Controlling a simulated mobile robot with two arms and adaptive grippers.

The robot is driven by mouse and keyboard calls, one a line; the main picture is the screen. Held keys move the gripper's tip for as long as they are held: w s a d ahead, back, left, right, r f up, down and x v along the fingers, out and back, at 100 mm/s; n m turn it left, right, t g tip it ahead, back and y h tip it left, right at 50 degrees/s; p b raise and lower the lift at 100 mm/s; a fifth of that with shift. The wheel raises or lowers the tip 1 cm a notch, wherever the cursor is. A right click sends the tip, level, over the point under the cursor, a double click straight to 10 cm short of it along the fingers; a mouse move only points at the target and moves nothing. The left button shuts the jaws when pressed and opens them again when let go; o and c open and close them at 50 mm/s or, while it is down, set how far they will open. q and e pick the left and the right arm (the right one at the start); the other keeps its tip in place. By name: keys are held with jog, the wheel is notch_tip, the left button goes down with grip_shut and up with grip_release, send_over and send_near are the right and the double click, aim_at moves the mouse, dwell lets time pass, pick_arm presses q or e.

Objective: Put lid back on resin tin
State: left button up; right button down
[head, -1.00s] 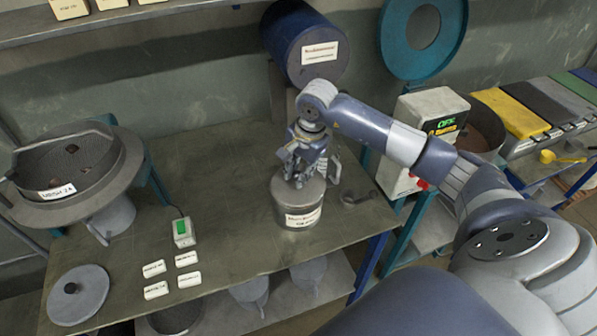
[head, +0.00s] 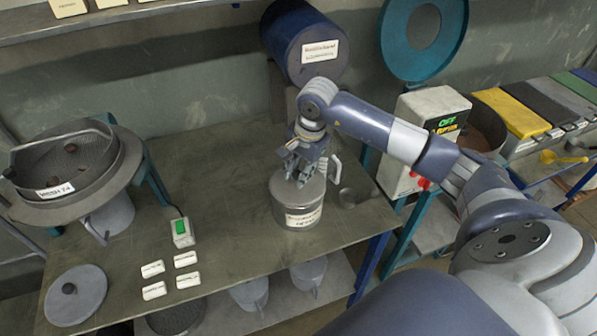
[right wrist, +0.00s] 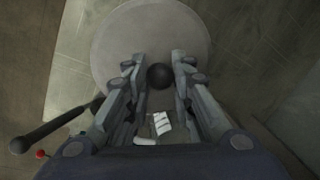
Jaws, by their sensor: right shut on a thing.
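The resin tin (head: 297,213) is a round grey metal can with a white label, upright on the bench. A round grey lid (right wrist: 118,45) with a dark ball knob (right wrist: 160,76) shows in the right wrist view. My right gripper (right wrist: 160,82) points down over it, its fingers shut on the knob. In the head view my right gripper (head: 304,172) is directly above the tin, with the lid (head: 312,187) at the tin's top. I cannot tell whether the lid is fully seated, as the fingers hide part of it. My left gripper is not in view.
A sieve (head: 70,165) stands at the left of the bench (head: 225,215). Another knobbed grey disc (head: 85,300), several white tags (head: 185,259) and a small green-screened device (head: 182,232) lie in front. A control box (head: 425,125) stands behind.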

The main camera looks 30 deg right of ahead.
dwell(0.3)
jog(key=c, duration=1.3)
grip_release()
jog(key=o, duration=0.5)
jog(key=shift+r+p, duration=1.7)
jog(key=shift+r, duration=1.8)
